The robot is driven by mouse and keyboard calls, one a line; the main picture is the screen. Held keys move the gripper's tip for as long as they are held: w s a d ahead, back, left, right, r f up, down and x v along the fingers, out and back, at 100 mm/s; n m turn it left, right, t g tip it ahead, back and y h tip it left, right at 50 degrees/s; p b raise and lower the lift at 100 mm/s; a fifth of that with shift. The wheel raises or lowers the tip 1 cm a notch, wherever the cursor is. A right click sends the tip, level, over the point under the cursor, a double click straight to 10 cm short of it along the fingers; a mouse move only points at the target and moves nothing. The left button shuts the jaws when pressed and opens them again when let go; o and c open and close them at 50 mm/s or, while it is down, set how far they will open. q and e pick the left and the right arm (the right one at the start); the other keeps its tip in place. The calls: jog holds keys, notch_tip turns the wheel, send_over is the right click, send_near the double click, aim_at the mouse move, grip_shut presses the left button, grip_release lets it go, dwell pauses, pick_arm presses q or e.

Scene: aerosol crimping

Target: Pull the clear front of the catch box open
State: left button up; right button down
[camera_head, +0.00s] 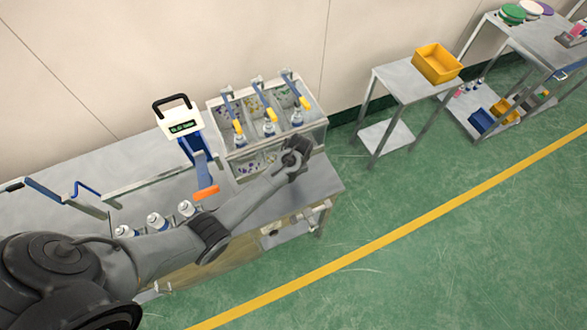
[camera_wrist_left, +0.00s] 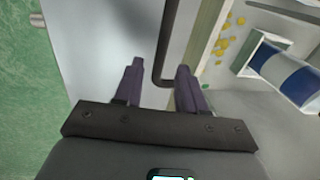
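The catch box (camera_head: 318,125) is a clear-walled box at the right end of the workbench, with white cans and blue-and-yellow levers on it. My left arm reaches across the bench. Its gripper (camera_head: 297,150) is at the box's front right and hides part of the front. In the left wrist view the gripper (camera_wrist_left: 159,66) is open. A pale tan edge (camera_wrist_left: 203,45) of the box lies right of the bar. My right gripper is not in view.
A blue-and-white can (camera_wrist_left: 285,70) and yellow bits (camera_wrist_left: 220,45) lie beyond the box's edge. A white device with an orange-tipped blue lever (camera_head: 180,125) stands left of the box. Several cans (camera_head: 157,221) stand near my arm.

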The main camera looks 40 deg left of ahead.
pick_arm(q)
jog(key=shift+w+a+f, duration=0.1)
jog(key=shift+f, duration=0.8)
grip_shut()
